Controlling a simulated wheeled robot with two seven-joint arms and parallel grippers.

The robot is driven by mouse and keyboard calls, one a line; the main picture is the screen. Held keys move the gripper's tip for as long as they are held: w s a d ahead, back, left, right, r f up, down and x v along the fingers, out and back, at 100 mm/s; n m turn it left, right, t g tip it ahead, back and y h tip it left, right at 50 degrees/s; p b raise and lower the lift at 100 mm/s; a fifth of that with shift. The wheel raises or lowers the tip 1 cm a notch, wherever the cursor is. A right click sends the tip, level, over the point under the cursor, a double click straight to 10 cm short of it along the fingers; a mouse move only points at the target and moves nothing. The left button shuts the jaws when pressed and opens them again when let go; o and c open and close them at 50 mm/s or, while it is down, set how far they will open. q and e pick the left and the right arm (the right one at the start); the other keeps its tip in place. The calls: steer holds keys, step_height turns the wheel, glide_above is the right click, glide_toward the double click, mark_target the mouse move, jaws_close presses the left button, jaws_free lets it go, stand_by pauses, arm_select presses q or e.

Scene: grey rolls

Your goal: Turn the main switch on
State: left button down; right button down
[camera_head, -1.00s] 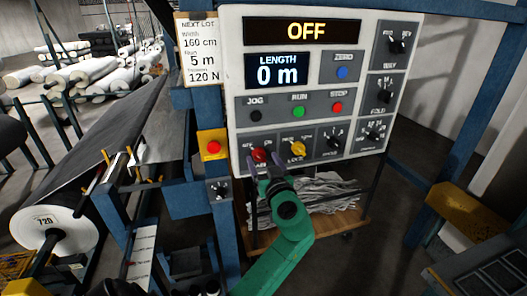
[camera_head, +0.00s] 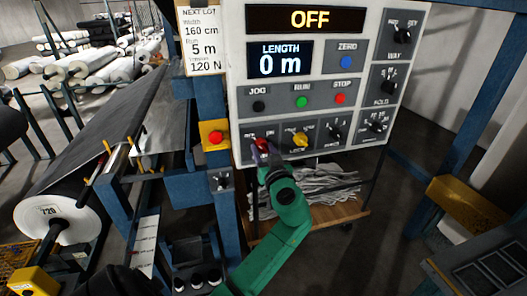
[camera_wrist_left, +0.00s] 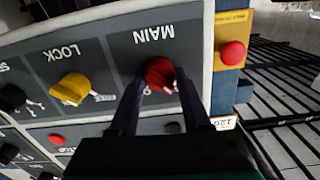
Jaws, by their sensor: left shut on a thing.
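The main switch is a red knob (camera_head: 262,144) at the lower left of the white control panel (camera_head: 233,60). In the left wrist view the knob (camera_wrist_left: 160,72) sits under the word MAIN, which appears upside down. My left gripper (camera_head: 264,150) is shut on this knob, one finger on each side. In the wrist view my left gripper (camera_wrist_left: 160,85) has its dark fingertips at the knob's two sides. The fingers partly hide the knob's position marks. The top display (camera_head: 309,19) reads OFF. My right gripper is not in view.
A yellow lock knob (camera_head: 300,140) is just right of the main switch. A red button on a yellow box (camera_head: 215,137) is to its left. Jog, run and stop buttons (camera_head: 302,102) are above. A large grey roll (camera_head: 58,214) lies at the left.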

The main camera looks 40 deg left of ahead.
arm_select(q)
steer(key=m+b, duration=0.1)
steer(key=m, duration=0.2)
steer(key=shift+m, duration=0.3)
steer(key=m, duration=0.3)
steer(key=shift+m, duration=0.4)
steer(key=m+p, duration=0.1)
steer(key=m, duration=0.3)
steer(key=shift+r, duration=0.1)
steer(key=m+p, duration=0.2)
steer(key=m, duration=0.1)
steer(key=shift+m, duration=0.4)
steer(key=shift+m+p, duration=0.35)
steer(key=shift+m, duration=0.65)
steer(key=shift+c, duration=1.8)
jaws_free()
